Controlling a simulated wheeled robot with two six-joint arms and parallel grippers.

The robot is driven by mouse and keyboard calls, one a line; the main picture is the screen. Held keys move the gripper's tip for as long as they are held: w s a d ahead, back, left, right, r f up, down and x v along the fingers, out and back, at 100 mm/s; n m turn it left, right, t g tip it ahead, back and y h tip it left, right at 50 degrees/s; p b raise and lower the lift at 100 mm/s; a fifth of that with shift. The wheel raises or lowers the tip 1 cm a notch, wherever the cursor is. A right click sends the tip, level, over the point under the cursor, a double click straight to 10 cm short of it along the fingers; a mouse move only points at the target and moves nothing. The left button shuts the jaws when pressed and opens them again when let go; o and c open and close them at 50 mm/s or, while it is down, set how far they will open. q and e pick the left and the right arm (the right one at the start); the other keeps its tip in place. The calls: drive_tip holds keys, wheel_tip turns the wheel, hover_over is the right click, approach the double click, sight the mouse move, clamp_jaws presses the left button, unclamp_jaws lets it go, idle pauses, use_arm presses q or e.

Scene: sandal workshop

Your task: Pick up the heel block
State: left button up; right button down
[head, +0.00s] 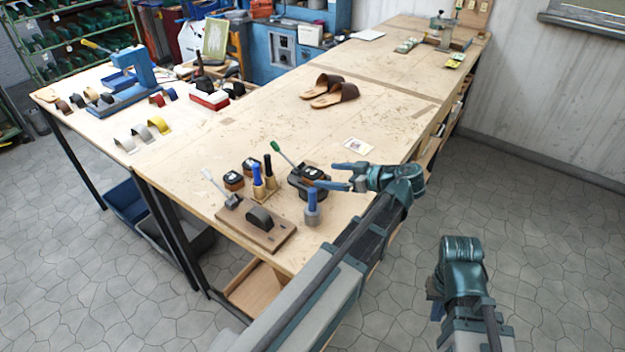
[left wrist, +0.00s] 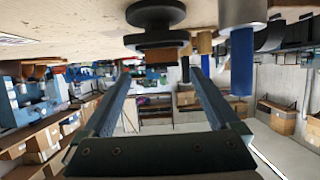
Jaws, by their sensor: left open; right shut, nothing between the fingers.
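I cannot tell for certain which piece is the heel block. A dark, round-topped block (head: 260,217) sits on a wooden board (head: 276,238) at the bench's near end. Two small dark blocks with brown sides, one at the left (head: 233,181) and one behind it (head: 251,167), stand beyond the board. My left gripper (head: 337,175) is open and empty, over the bench's right side, right of a black fixture with a green-knobbed lever (head: 307,182). Its two fingers frame empty space in the left wrist view (left wrist: 160,85). My right gripper (head: 437,308) hangs beyond the bench's right edge, shut, fingers mostly hidden.
Blue-handled tools stand close by, one in front of the left gripper (head: 312,208) and one by the small blocks (head: 258,180). A white card (head: 358,146) and brown sandals (head: 330,92) lie farther back. The bench (head: 230,130) is mostly clear between them.

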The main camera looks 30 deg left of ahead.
sight(313, 173)
use_arm(q)
drive_tip(key=x, duration=0.2)
drive_tip(key=b+x, duration=0.1)
drive_tip(key=x, duration=0.2)
drive_tip(key=shift+s+a+r, duration=0.15)
drive_tip(key=shift+a+r, duration=0.05)
drive_tip(key=shift+a, duration=0.05)
drive_tip(key=shift+r, duration=0.1)
drive_tip(key=c, duration=1.5)
drive_tip(key=shift+o, duration=0.2)
